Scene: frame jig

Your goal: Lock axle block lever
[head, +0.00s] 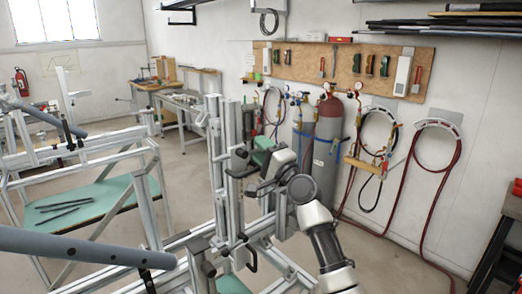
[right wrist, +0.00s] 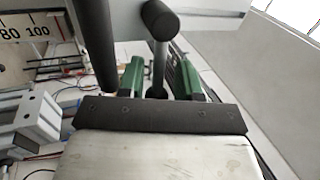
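The metal jig post (head: 222,170) stands upright in the middle of the head view, with several small black levers and clamps. My right gripper (head: 262,150) is beside its upper part. In the right wrist view a lever (right wrist: 160,55) with a thick dark round end stands between the two green fingers of my right gripper (right wrist: 160,85). The fingers are apart, with a gap visible beside the lever's thin rod. A second dark bar (right wrist: 93,45) is just left of the fingers. I cannot tell whether the lever is locked. My left gripper is out of view.
A grey-blue tube (head: 85,246) crosses the lower left. A scale with numbers (right wrist: 30,30) is close by in the wrist view. Gas cylinders (head: 325,145) and hoses (head: 440,165) line the wall behind. A teal-topped table (head: 110,195) stands left.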

